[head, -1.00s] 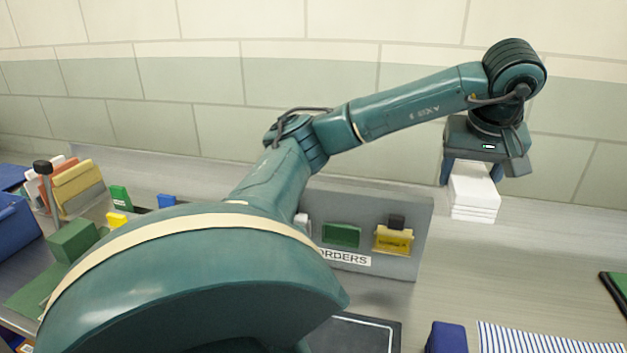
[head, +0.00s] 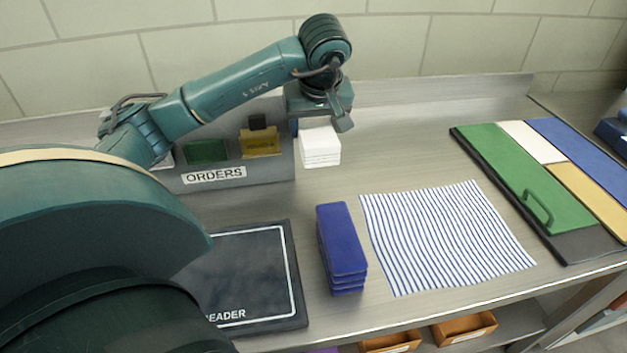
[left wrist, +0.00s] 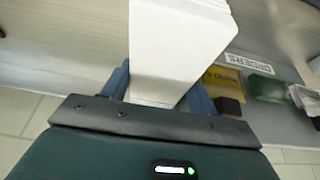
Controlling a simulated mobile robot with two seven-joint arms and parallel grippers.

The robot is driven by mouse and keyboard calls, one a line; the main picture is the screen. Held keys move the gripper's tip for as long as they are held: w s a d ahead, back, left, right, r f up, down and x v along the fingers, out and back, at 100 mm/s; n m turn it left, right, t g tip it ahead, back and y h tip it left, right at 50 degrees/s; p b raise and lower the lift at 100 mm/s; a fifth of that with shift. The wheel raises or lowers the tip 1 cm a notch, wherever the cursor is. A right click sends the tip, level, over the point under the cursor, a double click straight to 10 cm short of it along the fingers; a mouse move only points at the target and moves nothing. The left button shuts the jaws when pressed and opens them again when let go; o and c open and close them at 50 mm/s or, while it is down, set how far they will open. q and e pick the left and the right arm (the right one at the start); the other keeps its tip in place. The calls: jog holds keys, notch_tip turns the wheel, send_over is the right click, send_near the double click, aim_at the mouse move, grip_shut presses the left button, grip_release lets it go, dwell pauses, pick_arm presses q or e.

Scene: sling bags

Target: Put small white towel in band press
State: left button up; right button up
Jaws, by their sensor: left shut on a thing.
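A small white towel (head: 320,148), folded into a layered block, hangs below my left gripper (head: 320,124), beside the right end of the ORDERS rack. In the left wrist view the white towel (left wrist: 180,45) sits between the two blue fingers of the gripper (left wrist: 158,97), which is shut on it. Whether its underside touches the table is unclear. At the right lies a dark-framed board with green, white, blue and yellow panels and a green handle (head: 540,208); I cannot tell if this is the band press. My right gripper is out of view.
The ORDERS rack (head: 270,176) holds green and yellow pieces. A blue folded stack (head: 342,240) stands beside a striped cloth (head: 445,235). A black reader pad (head: 250,270) lies front left.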

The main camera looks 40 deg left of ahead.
pick_arm(q)
notch_tip(320, 180, down, 13)
jog(key=shift+f+p, duration=0.15)
jog(key=shift+p, duration=0.25)
jog(key=shift+f, duration=0.15)
jog(key=o, duration=1)
jog(key=shift+o, duration=0.2)
